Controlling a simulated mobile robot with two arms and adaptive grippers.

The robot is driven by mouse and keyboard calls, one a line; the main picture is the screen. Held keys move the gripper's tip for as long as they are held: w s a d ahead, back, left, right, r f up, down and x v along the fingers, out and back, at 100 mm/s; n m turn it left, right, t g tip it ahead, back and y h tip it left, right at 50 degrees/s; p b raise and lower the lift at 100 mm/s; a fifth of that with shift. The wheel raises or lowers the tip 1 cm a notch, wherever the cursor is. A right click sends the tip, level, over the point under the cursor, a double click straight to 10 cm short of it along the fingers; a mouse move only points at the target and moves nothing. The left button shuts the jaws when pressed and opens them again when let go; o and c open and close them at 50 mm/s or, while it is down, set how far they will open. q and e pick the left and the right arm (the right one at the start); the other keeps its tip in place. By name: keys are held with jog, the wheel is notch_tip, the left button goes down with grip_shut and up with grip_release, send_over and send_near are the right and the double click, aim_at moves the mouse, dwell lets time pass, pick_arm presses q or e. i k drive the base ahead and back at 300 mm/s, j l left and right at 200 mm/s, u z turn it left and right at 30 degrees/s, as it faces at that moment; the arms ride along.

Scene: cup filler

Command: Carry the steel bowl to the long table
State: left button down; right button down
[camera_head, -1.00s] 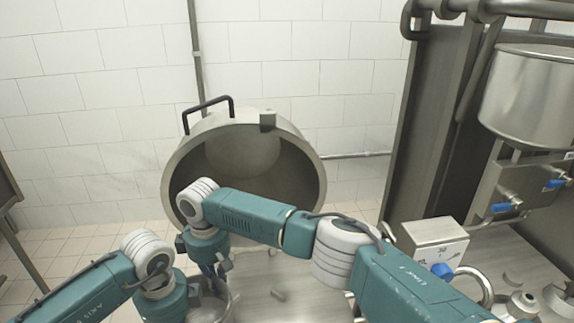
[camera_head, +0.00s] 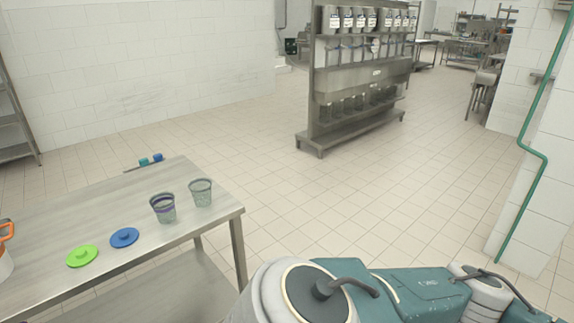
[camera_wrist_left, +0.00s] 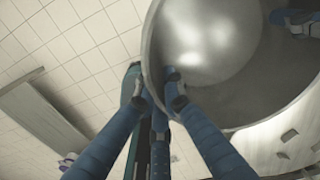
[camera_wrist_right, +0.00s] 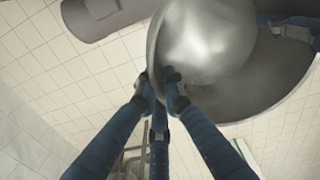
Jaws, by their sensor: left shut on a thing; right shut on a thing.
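The steel bowl (camera_wrist_left: 205,40) fills the upper right of the left wrist view, and it also shows in the right wrist view (camera_wrist_right: 205,50). My left gripper (camera_wrist_left: 158,85) is shut on its rim, with blue fingers on both sides of the wall. My right gripper (camera_wrist_right: 160,85) is shut on the rim in the same way. The other gripper's fingers show across the bowl in each wrist view. The bowl and both grippers are out of the head view. A steel table (camera_head: 215,218) stands at the lower left there; I cannot tell if it is the long table.
The table holds two cups (camera_head: 163,208), a blue lid (camera_head: 124,238), a green lid (camera_head: 82,256) and part of an orange-handled container (camera_head: 5,255). A dispenser rack (camera_head: 360,75) stands further back. Tiled floor is clear between them. A white wall with a green pipe (camera_head: 530,150) is at right.

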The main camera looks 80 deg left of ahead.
aim_at(138, 213)
jog(key=u, duration=0.95)
jog(key=j+u, duration=0.1)
jog(key=u, duration=0.8)
jog(key=j+u, duration=0.1)
jog(key=u, duration=0.35)
jog(key=j+u, duration=0.1)
jog(key=u, duration=0.85)
jog(key=j+u, duration=0.1)
jog(key=u, duration=0.35)
